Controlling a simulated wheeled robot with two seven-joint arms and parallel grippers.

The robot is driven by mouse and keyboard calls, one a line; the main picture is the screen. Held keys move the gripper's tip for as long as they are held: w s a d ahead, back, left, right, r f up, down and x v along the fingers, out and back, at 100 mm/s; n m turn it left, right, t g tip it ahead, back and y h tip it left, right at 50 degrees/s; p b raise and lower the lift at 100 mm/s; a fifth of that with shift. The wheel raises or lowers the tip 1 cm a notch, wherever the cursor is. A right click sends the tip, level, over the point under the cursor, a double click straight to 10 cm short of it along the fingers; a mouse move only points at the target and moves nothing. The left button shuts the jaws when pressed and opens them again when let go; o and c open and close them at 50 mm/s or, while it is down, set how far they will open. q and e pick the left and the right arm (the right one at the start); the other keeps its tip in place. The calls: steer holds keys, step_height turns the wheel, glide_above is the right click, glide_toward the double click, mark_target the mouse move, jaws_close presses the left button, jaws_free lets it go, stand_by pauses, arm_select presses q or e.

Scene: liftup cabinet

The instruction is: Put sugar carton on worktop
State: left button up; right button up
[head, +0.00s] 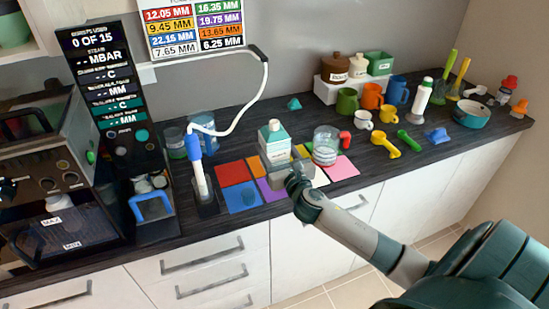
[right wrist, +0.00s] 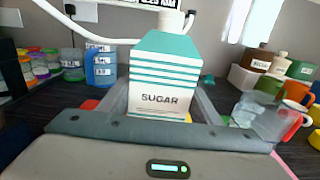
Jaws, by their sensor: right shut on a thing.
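The sugar carton (head: 275,140) is white with a teal top, teal stripes and a pale cap. It is upright over the coloured squares on the dark worktop (head: 345,195). In the right wrist view the carton (right wrist: 163,80) faces me with its SUGAR label, between the two grey fingers. My right gripper (head: 280,172) comes from the front right and is shut on the carton's lower part. The carton's base is hidden behind the gripper, so I cannot tell whether it touches the worktop. My left gripper is not in view.
A clear jug (head: 326,146) with a red handle stands just right of the carton. A white and blue wand (head: 198,172) in a dark holder stands to the left. Several mugs and a yellow scoop (head: 385,146) are further right. A coffee machine (head: 60,190) fills the left end.

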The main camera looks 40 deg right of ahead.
steer(key=shift+f, duration=1.95)
steer(key=o, duration=1.4)
steer(key=shift+f, duration=0.15)
steer(key=shift+s, duration=0.3)
steer(key=b+v, duration=0.2)
steer(key=v, duration=0.8)
steer(key=shift+a, duration=0.15)
steer(key=shift+s+a, duration=0.15)
steer(key=shift+s, duration=0.55)
